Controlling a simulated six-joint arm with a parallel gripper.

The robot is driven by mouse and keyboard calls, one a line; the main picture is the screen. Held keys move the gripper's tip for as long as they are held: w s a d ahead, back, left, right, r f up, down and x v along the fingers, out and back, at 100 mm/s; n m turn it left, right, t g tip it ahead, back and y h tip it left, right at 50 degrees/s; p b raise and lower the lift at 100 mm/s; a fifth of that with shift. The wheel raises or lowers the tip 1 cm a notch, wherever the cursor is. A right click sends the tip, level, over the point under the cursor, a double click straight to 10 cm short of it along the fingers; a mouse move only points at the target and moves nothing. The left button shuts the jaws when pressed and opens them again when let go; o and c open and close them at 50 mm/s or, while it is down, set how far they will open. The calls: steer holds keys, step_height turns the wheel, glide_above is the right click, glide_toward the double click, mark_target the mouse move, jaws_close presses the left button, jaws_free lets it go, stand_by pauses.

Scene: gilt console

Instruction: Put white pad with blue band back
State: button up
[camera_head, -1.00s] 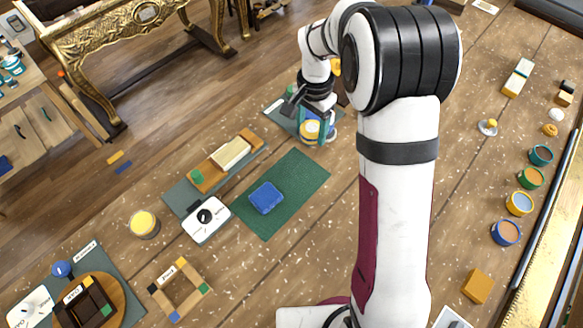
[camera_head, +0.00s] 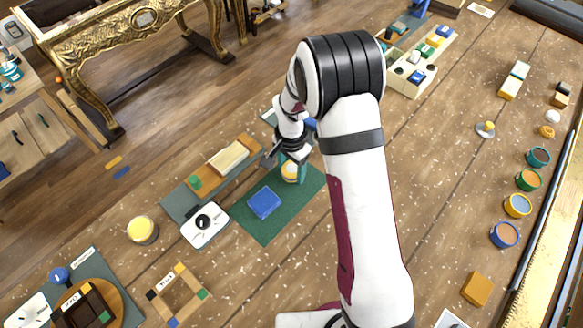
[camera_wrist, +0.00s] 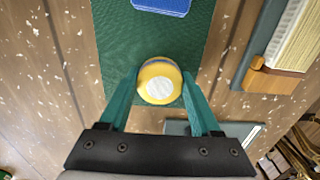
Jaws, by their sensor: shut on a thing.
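My gripper (camera_head: 291,167) is shut on a round piece (camera_wrist: 158,83), its teal fingers on either side. The piece shows a white disc, a yellow ring and a blue-grey band along its far edge in the wrist view; I take it for the white pad with blue band. It also shows in the head view (camera_head: 290,173), partly hidden by the gripper. It is over the far end of the green mat (camera_head: 268,234). Whether it touches the mat, I cannot tell. A blue block (camera_head: 264,203) lies on the mat, apart from the piece; it shows in the wrist view (camera_wrist: 160,5).
A wooden rack (camera_head: 228,156) on a grey board and a white dial box (camera_head: 205,224) stand left of the mat. A yellow-topped tin (camera_head: 143,229) and a square wooden frame (camera_head: 178,294) are further left. Open pots line the right. A tray of blocks (camera_head: 405,85) stands behind my arm.

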mark_target(292, 169)
steer(key=shift+f, duration=0.3)
steer(key=o, duration=1.3)
step_height(292, 169, up, 12)
steer(key=r, duration=0.1)
steer(key=s+d+r+n, duration=0.1)
steer(key=s+d+r, duration=0.3)
steer(key=s+r, duration=0.6)
steer(key=s+f+n+y, duration=0.1)
steer(key=s+n, duration=0.1)
steer(key=s, duration=1.5)
steer(key=shift+d+f+y, duration=0.15)
steer(key=shift+d+y, duration=0.05)
steer(key=shift+y, duration=0.2)
